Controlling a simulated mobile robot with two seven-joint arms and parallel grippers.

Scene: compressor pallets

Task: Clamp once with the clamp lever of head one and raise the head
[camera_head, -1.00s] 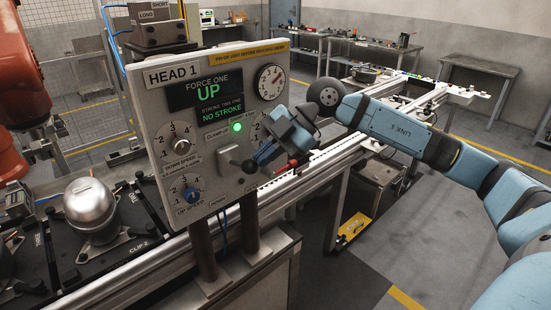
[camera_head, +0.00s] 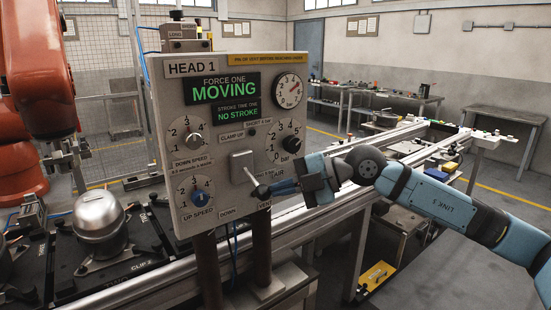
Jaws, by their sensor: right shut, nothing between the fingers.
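The HEAD 1 panel (camera_head: 222,222) stands upright in the middle of the camera_head view. Its display (camera_head: 222,93) reads FORCE ONE MOVING and NO STROKE. The clamp lever (camera_head: 250,177) slants down and right from a pale block (camera_head: 242,164) on the panel. My right gripper (camera_head: 268,190) is shut at the lever's lower end; I cannot tell whether it touches it, and it holds nothing. It partly covers the labels there. The small lamp (camera_head: 252,132) near CLAMP UP is dark. My left gripper is out of view.
Left of the panel, a silver compressor (camera_head: 98,217) sits on a dark pallet, with an orange robot arm (camera_head: 38,75) behind it. A rail (camera_head: 325,209) runs behind the panel to the back right. Benches stand along the back. Open floor lies at the right.

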